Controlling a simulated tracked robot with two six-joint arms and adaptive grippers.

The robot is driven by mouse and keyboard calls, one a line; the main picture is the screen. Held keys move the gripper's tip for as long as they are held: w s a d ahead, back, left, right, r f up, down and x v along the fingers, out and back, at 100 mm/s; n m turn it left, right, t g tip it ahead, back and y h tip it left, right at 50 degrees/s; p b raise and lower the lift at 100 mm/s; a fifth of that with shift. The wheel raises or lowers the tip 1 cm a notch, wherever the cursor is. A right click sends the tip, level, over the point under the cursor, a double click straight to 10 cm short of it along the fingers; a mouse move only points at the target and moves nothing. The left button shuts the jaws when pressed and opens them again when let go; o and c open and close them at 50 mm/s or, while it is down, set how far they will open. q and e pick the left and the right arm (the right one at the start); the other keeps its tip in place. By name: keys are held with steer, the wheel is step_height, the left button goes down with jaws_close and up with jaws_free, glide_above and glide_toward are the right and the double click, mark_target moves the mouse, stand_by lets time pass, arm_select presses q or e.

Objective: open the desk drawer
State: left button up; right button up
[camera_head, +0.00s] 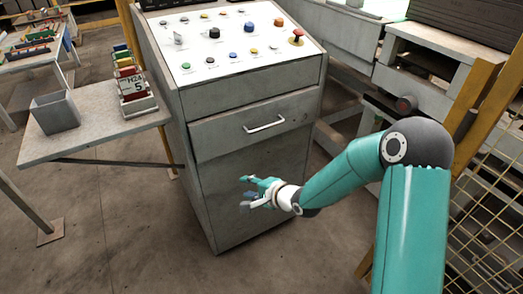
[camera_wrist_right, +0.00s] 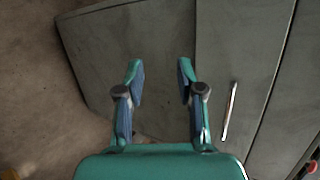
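The grey control desk (camera_head: 245,190) stands in the middle of the head view. Its drawer (camera_head: 222,132) has a pale bar handle (camera_head: 263,124) and looks closed. The handle also shows in the right wrist view (camera_wrist_right: 229,111), to the right of the fingers. My right gripper (camera_head: 246,192) is in front of the desk's lower panel, below the handle and apart from it. In the right wrist view its two fingers (camera_wrist_right: 160,72) are spread with nothing between them. My left gripper is not in view.
The desk's top panel (camera_head: 232,70) carries several buttons and a red knob. At the left, a side table (camera_head: 95,135) holds a grey bin (camera_head: 55,112) and a stack of coloured holders (camera_head: 133,90). A yellow mesh fence (camera_head: 490,215) stands at the right. Floor is clear before the desk.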

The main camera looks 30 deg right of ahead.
steer(key=w+d+r+t+h+b, duration=0.1)
steer(key=w+d+r+t+b, duration=0.1)
steer(key=d+r+b, duration=0.3)
steer(key=t+h+b, duration=0.1)
steer(key=t+h, duration=0.1)
glide_toward(261, 129)
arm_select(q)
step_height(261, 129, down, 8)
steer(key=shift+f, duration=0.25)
arm_select(e)
steer(key=shift+m, duration=0.4)
steer(key=x, duration=1)
steer(key=shift+w+d+f, duration=0.2)
steer(key=shift+w+d, duration=0.05)
jaws_close()
